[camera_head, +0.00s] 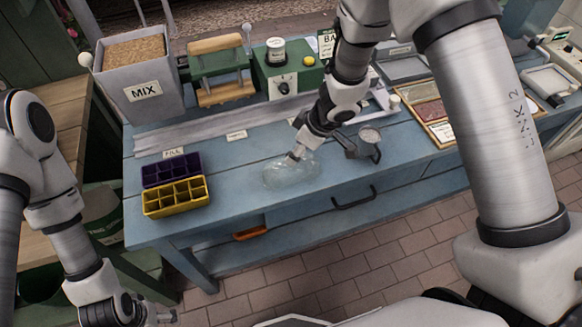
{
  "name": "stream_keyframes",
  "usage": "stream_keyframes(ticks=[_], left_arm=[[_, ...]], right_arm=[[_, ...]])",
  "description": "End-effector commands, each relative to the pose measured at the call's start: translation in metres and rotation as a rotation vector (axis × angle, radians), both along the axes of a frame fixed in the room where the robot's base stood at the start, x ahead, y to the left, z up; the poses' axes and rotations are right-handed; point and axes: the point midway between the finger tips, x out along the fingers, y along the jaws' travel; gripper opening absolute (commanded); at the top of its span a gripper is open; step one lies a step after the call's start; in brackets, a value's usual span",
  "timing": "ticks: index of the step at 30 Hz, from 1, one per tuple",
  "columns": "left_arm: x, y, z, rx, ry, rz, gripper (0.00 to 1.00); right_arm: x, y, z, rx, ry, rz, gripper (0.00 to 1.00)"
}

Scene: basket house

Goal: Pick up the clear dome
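The clear dome (283,178) is see-through and sits on the blue table (235,212) near its front edge, left of the drawer handle. My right gripper (295,156) reaches down from above to the top of the dome. Its fingertips are at the dome's top, small and partly lost against it, so I cannot tell whether they are closed on it. My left gripper (163,316) is low at the bottom left, in front of the table and away from the dome. Its fingers are too small to read.
A yellow and dark purple compartment tray (176,208) stands left of the dome. A dark handled tool with a round dial (369,135) lies close on its right. Behind are a MIX bin (143,92) and a green machine (284,78). Framed trays (428,112) lie further right.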

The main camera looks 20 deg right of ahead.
Motion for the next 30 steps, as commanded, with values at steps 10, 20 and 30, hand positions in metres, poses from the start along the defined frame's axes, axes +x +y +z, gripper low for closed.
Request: stream_keyframes(ticks=[10, 20, 30], left_arm=[[0.0, 0.0, -0.008, 0.0, -0.001, 0.001, 0.86], [0.0, 0.0, -0.008, 0.0, -0.001, 0.001, 0.86], [0.0, 0.0, -0.006, 0.0, -0.001, 0.001, 0.86]], right_arm=[[0.006, 0.01, -0.028, 0.0, 0.0, 0.001, 0.57], [0.006, 0.01, -0.029, 0.0, 0.001, 0.001, 0.0], [0.005, 0.01, -0.027, -0.002, 0.003, 0.0, 0.0]])
